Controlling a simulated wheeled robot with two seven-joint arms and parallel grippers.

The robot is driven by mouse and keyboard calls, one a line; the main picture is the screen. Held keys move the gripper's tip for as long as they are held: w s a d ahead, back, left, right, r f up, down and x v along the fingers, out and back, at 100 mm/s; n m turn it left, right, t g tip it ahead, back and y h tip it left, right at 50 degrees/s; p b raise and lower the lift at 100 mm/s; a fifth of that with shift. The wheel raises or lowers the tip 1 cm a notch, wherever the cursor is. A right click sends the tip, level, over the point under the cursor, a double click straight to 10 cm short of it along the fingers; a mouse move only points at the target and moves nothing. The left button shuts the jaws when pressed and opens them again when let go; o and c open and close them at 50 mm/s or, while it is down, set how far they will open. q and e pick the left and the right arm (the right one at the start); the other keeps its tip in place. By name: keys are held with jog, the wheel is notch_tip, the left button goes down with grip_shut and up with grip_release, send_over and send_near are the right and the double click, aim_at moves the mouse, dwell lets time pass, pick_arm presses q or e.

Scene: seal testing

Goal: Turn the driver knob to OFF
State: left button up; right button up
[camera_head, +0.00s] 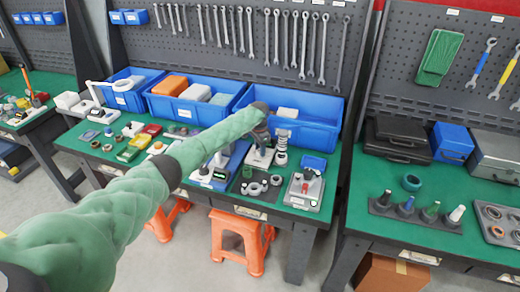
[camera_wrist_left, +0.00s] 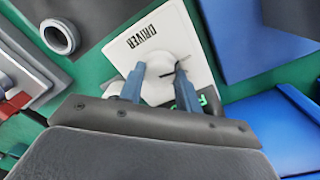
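The driver unit (camera_wrist_left: 200,50) is a white plate marked DRIVER, upside down in the left wrist view. Its round white knob (camera_wrist_left: 160,82) has a dark pointer line. My left gripper (camera_wrist_left: 158,72) has its blue fingers apart, one on each side of the knob. I cannot tell whether they touch it. A green label (camera_wrist_left: 207,101) is partly hidden by the right finger. In the head view my left arm reaches from the lower left to the unit (camera_head: 259,158), and its wrist (camera_head: 261,114) hides much of it. My right gripper is not in view.
Blue bins (camera_head: 307,130) stand behind the unit. A grey device with a red button (camera_head: 305,189) and metal rings (camera_head: 262,187) lie to the right and in front. Another device (camera_head: 213,170) is close on the left. A second green bench (camera_head: 465,235) stands at the right.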

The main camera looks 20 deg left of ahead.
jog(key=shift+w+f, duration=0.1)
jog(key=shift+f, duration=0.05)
pick_arm(q)
jog(key=shift+m+b, duration=0.4)
jog(key=m+b, duration=0.2)
jog(key=m, duration=0.1)
jog(key=shift+m, duration=0.3)
jog(key=shift+r+m+b, duration=0.15)
jog(key=shift+m+b, duration=0.7)
jog(key=shift+m, duration=0.85)
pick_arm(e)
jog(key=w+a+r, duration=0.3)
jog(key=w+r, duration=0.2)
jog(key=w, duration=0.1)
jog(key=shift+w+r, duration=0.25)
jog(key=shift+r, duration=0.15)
pick_arm(q)
jog(key=shift+w, duration=0.1)
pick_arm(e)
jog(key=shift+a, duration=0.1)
pick_arm(q)
jog(key=o, duration=1)
jog(key=shift+c, duration=0.2)
